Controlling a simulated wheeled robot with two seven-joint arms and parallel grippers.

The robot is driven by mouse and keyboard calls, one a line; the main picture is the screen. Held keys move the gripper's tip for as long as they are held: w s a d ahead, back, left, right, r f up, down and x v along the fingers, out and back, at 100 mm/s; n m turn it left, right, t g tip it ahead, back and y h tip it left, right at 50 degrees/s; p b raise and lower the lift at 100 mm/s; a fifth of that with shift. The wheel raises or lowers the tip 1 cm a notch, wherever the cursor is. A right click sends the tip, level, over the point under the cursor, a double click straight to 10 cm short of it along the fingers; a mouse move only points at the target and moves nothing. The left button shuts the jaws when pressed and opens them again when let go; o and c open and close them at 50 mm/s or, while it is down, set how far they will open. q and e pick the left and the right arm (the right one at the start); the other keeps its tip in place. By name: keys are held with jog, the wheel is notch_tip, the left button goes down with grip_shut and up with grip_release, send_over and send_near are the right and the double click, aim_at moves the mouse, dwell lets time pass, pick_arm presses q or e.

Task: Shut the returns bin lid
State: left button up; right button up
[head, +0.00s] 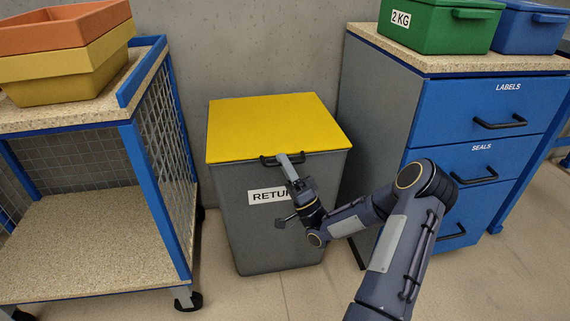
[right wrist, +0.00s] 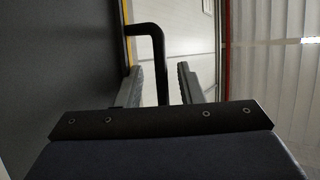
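The returns bin (head: 275,225) is a grey box with a white label, part of which my right arm hides. Its yellow lid (head: 270,125) lies flat across the top, and I see no gap under it in the head view. A black bar handle (head: 269,161) is on the lid's front edge. My right gripper (head: 289,160) is at this handle. In the right wrist view the handle (right wrist: 157,50) passes between the two fingers of my right gripper (right wrist: 162,85), which are apart with space beside the bar. My left gripper is not in view.
A blue-framed cart (head: 140,170) with orange and yellow trays (head: 75,70) stands left of the bin. A drawer cabinet (head: 480,130) with green (head: 440,30) and blue (head: 530,30) boxes on top stands right. A wall is behind; open floor lies in front.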

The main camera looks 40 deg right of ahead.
jog(key=p+v, duration=0.1)
jog(key=v, duration=0.6)
jog(key=shift+s+f, duration=0.25)
jog(key=shift+f, duration=0.05)
jog(key=shift+s, duration=0.1)
dwell(0.3)
